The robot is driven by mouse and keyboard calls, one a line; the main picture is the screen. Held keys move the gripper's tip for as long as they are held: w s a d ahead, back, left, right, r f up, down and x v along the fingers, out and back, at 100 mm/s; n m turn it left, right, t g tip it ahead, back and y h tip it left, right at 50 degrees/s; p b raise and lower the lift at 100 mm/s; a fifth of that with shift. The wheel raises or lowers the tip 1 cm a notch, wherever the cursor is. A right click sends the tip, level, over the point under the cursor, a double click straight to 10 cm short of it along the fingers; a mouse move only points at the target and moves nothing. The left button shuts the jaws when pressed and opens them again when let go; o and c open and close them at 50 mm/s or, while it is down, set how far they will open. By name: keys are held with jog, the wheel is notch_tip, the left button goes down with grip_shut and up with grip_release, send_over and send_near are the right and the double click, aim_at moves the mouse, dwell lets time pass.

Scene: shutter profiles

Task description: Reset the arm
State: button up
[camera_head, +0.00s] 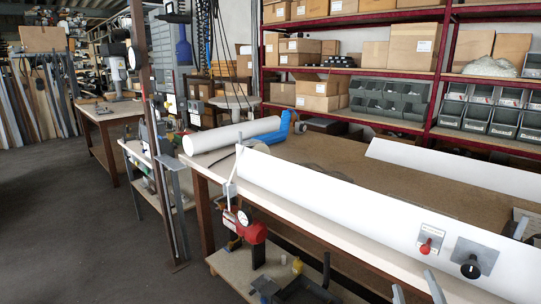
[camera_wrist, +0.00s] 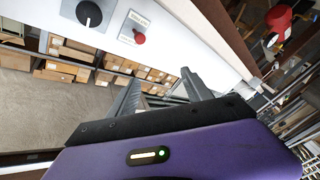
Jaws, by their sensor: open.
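My gripper (camera_wrist: 163,76) shows in the wrist view, with a purple body and two grey fingers. The fingers stand apart and nothing shows between them. They are near a white panel (camera_wrist: 185,22) that carries a black knob (camera_wrist: 89,13) and a red knob (camera_wrist: 139,38). The head view also shows the black knob (camera_head: 471,268) and the red knob (camera_head: 426,247) on the long white panel (camera_head: 335,205). I cannot make out the whole arm in the head view.
A long workbench (camera_head: 335,160) stands behind the white panel, with a white roll (camera_head: 230,135) at its left end. Red shelving (camera_head: 445,60) with cardboard boxes and grey bins stands behind. Open floor (camera_head: 70,220) lies at the left.

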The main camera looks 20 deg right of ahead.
jog(key=s+a+f+t+y, duration=0.2)
jog(key=s+a+y, duration=0.25)
jog(key=a, duration=0.35)
jog(key=s+a+f+t+y, duration=0.1)
jog(key=s+a+f+y, duration=0.15)
jog(key=s+a, duration=0.45)
jog(key=s+a+f+m+g+y, duration=0.1)
jog(key=s+a+y, duration=0.3)
jog(key=s+a, duration=0.6)
jog(key=s+g, duration=0.1)
jog(key=s, duration=0.2)
jog(key=shift+f+m+g+p, duration=0.3)
jog(key=shift+f+m+g, duration=0.1)
